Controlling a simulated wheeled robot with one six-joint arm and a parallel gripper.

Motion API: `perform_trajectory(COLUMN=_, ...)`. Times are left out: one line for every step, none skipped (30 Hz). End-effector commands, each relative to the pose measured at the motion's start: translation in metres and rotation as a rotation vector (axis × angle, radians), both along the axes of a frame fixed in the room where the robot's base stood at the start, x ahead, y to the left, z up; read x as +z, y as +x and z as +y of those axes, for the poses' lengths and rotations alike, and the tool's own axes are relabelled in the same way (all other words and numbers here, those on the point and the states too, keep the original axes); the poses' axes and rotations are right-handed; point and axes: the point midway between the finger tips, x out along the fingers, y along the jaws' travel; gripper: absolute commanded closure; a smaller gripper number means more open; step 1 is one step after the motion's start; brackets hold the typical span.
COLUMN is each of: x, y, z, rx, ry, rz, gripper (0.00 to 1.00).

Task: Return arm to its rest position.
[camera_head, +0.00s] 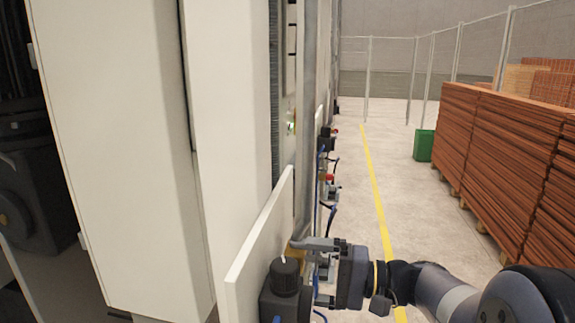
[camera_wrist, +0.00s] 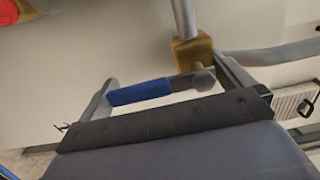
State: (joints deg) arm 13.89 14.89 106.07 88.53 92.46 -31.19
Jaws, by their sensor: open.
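My gripper (camera_head: 316,270) is at the lower middle of the head view, beside the machine's side, with its two fingers spread. In the wrist view my gripper (camera_wrist: 167,72) is open, with one finger at left and one at right. A lever with a blue grip (camera_wrist: 140,92) shows between the fingers. A brass-coloured valve body (camera_wrist: 192,50) with a grey pipe is just beyond it. Whether the fingers touch the lever, I cannot tell. My arm reaches in from the lower right of the head view.
The tall white machine (camera_head: 105,140) fills the left. A white panel edge (camera_head: 258,240) and a black-capped unit (camera_head: 285,275) are close to my gripper. The floor along the yellow line (camera_head: 376,190) is clear. Stacked reddish boards (camera_head: 500,140) and a green bin (camera_head: 424,145) stand at right.

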Motion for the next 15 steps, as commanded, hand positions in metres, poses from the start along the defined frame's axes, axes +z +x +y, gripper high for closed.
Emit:
perform_trajectory(x=0.000, y=0.000, z=0.000, rx=0.000, ry=0.000, rz=0.000, gripper=0.00)
perform_trajectory(x=0.000, y=0.000, z=0.000, rx=0.000, ry=0.000, rz=0.000, gripper=0.00)
perform_trajectory(x=0.000, y=0.000, z=0.000, rx=0.000, ry=0.000, rz=0.000, gripper=0.00)
perform_trajectory(x=0.000, y=0.000, z=0.000, rx=0.000, ry=0.000, rz=0.000, gripper=0.00)
perform_trajectory(x=0.000, y=0.000, z=0.000, rx=0.000, ry=0.000, rz=0.000, gripper=0.00)
perform_trajectory(x=0.000, y=0.000, z=-0.001, rx=0.000, ry=0.000, rz=0.000, gripper=0.00)
perform_trajectory(x=0.000, y=0.000, z=-0.001, rx=-0.001, ry=0.000, rz=0.001, gripper=0.00)
perform_trajectory(x=0.000, y=0.000, z=-0.002, rx=-0.001, ry=0.001, rz=0.003, gripper=0.00)
perform_trajectory(x=0.000, y=0.000, z=-0.003, rx=-0.002, ry=0.001, rz=0.007, gripper=0.00)
perform_trajectory(x=0.000, y=-0.001, z=-0.005, rx=-0.003, ry=0.001, rz=0.011, gripper=0.00)
perform_trajectory(x=0.000, y=-0.001, z=-0.007, rx=-0.003, ry=0.002, rz=0.016, gripper=0.00)
perform_trajectory(x=-0.001, y=-0.002, z=-0.011, rx=-0.004, ry=0.004, rz=0.020, gripper=0.00)
perform_trajectory(x=-0.001, y=-0.002, z=-0.014, rx=-0.004, ry=0.004, rz=0.019, gripper=0.00)
perform_trajectory(x=-0.001, y=-0.003, z=-0.018, rx=-0.005, ry=0.004, rz=0.019, gripper=0.00)
perform_trajectory(x=-0.002, y=-0.004, z=-0.023, rx=-0.005, ry=0.003, rz=0.019, gripper=0.00)
